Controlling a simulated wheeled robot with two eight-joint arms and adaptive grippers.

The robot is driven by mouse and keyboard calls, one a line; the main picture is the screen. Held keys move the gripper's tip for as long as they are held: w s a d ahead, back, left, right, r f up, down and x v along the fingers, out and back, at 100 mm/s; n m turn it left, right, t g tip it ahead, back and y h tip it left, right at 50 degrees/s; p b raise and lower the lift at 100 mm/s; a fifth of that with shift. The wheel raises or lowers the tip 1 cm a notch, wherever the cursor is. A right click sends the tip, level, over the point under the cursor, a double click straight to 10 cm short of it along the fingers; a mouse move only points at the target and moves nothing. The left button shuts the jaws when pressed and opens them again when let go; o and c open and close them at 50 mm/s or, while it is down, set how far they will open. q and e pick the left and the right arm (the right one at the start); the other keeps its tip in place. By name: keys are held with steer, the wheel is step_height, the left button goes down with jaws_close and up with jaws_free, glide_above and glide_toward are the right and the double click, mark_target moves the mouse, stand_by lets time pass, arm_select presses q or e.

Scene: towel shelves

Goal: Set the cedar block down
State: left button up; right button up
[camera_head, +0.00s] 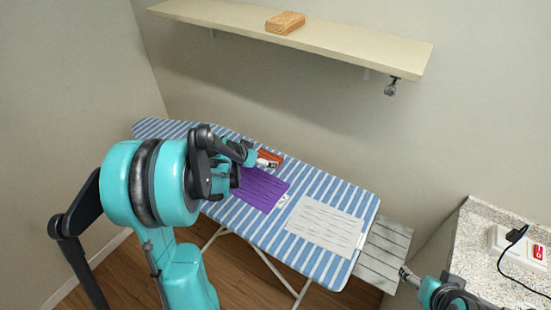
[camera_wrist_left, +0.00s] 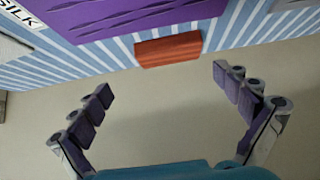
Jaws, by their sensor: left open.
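A reddish-brown wooden block, seemingly the cedar block (camera_head: 273,154), lies on the blue-striped ironing board (camera_head: 329,272) near its far edge, beside a purple cloth (camera_head: 262,188). It also shows in the left wrist view (camera_wrist_left: 168,50), flat on the stripes close to the board's edge. My left gripper (camera_head: 268,163) is at the block in the head view and partly covers it. In the left wrist view my left gripper (camera_wrist_left: 160,92) has its fingers spread wide with nothing between them, and the block is beyond the fingertips. My right gripper (camera_head: 405,275) is at the lower right; its jaw state is unclear.
A wall shelf (camera_head: 350,45) above holds a tan, textured block (camera_head: 285,22). A white cloth (camera_head: 326,226) lies on the board right of the purple one. A grey slatted rack (camera_head: 385,252) adjoins the board's right end. A speckled counter (camera_head: 480,240) with a corded device stands at right.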

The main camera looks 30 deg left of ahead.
mark_target(268, 157)
arm_select(q)
steer(key=shift+w+a+f, duration=0.4)
steer(key=shift+a+f, duration=0.3)
steer(key=shift+a, duration=0.1)
steer(key=x, duration=0.2)
steer(key=shift+w+f+b, duration=0.25)
steer(key=shift+b, duration=0.05)
steer(key=x, duration=0.2)
steer(key=b+x, duration=0.1)
steer(key=x, duration=0.1)
steer(key=shift+w+d+r, duration=0.1)
steer(key=shift+w+d, duration=0.05)
steer(key=shift+w, duration=0.2)
steer(key=shift+w+f, duration=0.25)
steer(key=shift+w, duration=0.1)
steer(key=shift+s+r, duration=0.1)
steer(key=shift+s, duration=0.05)
steer(key=c, duration=0.9)
steer(key=shift+r, duration=0.1)
